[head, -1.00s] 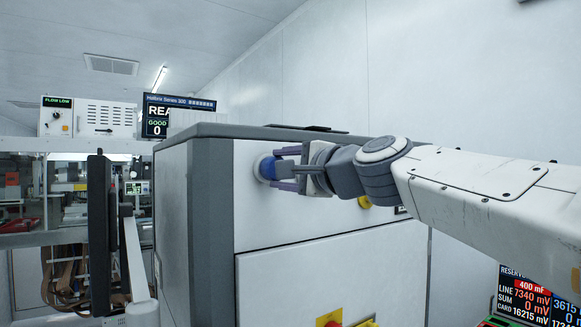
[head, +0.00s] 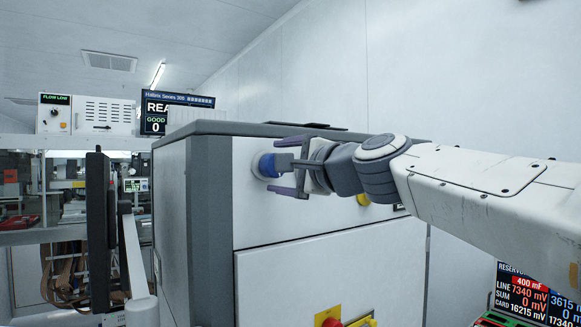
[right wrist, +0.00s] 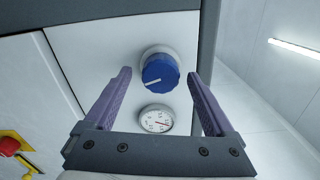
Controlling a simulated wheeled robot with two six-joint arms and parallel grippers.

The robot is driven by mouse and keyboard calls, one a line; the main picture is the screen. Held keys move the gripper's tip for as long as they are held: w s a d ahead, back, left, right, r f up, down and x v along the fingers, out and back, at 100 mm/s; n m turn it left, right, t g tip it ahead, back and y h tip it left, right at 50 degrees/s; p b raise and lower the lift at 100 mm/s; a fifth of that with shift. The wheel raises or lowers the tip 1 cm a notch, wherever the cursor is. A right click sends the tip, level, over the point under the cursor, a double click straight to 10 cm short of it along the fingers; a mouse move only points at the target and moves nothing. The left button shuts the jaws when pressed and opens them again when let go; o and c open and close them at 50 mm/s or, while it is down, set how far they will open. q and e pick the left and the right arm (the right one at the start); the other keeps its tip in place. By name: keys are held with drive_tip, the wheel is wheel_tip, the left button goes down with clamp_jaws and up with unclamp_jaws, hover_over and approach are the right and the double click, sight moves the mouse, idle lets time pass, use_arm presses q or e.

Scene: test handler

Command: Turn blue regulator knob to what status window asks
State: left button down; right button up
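The blue regulator knob (head: 266,166) sits on the white upper front panel of the grey-edged cabinet. In the right wrist view the knob (right wrist: 160,72) has a white pointer mark towards its lower left. My right gripper (head: 279,166) is at the knob, its purple fingers apart. In the right wrist view the gripper (right wrist: 159,74) shows a gap on each side of the knob. A round dial gauge (right wrist: 156,119) is beside the knob. A small display (head: 55,99) on a white box reads "FLOW LOW". My left gripper is not in view.
A dark screen (head: 155,115) behind the cabinet shows "REA" and "GOOD 0", partly covered. A red knob on a yellow plate (head: 328,316) is lower on the cabinet. A reservoir screen (head: 530,292) is at lower right. A dark upright panel (head: 98,230) stands left of the cabinet.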

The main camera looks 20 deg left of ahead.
drive_tip(key=b+v, duration=0.3)
drive_tip(key=v, duration=0.7)
drive_tip(key=shift+s+d, duration=0.2)
